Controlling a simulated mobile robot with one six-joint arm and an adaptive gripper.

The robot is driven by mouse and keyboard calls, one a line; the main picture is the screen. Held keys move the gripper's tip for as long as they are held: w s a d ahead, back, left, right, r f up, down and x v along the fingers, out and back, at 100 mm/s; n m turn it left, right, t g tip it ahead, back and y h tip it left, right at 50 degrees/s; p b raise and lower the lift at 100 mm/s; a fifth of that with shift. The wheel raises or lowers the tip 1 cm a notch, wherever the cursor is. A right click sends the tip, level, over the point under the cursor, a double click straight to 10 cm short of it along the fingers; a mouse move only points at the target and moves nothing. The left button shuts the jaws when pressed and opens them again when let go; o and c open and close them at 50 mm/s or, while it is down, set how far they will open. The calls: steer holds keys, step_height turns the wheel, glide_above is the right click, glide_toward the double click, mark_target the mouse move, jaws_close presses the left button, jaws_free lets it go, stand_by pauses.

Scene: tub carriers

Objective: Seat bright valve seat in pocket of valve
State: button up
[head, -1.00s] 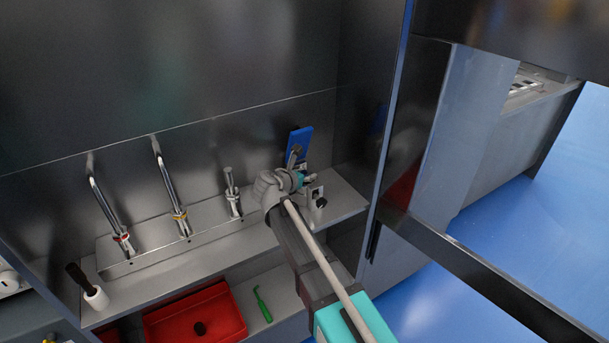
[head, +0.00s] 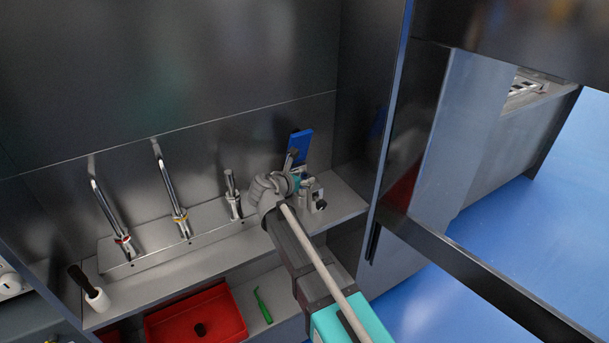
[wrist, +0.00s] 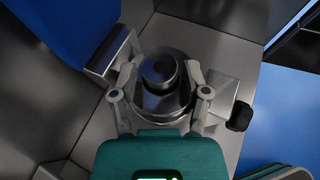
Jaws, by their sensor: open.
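In the wrist view my gripper (wrist: 162,72) is open, with one finger on each side of a dark, shiny round metal part (wrist: 160,101). The part has a ring-shaped top with a dark round centre. I cannot tell whether this is the valve or the valve seat, or whether a seat lies in a pocket. Whether the fingers touch it is also unclear. In the head view my gripper (head: 302,181) is mostly hidden behind my grey wrist, beside a small metal fixture (head: 313,196) at the shelf's right end. No separate bright seat can be made out.
A blue upright plate (head: 301,143) stands behind the gripper and appears close at left in the wrist view (wrist: 66,28). Several metal taps line the ledge to the left. A red tray (head: 215,318) and green tool (head: 263,306) lie below. A cabinet wall is right.

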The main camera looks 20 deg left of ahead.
steer(key=p+v, duration=0.3)
steer(key=v, duration=0.7)
steer(key=shift+s, duration=0.15)
stand_by(0.5)
steer(key=w+d+f+m+g+h, duration=0.1)
steer(key=d+f+m+g, duration=0.3)
steer(key=d+m, duration=0.7)
steer(key=w+d+f+m+g+h, duration=0.15)
steer(key=d+f+m+g, duration=0.3)
steer(key=d, duration=1.15)
steer(key=s+d+f+m+g+y, duration=0.1)
steer(key=s+d+m+g+y, duration=0.1)
steer(key=d+m, duration=0.6)
steer(key=s+d+f+m+g+y, duration=0.2)
steer(key=s+d+m+y, duration=0.2)
steer(key=d+m, duration=0.5)
steer(key=s+d, duration=0.1)
steer(key=s, duration=0.1)
steer(key=shift+s+d, duration=0.35)
steer(key=shift+s, duration=0.05)
steer(key=shift+r+m+g+p, duration=0.15)
steer(key=shift+m+g+p, duration=0.1)
steer(key=shift+p, duration=0.1)
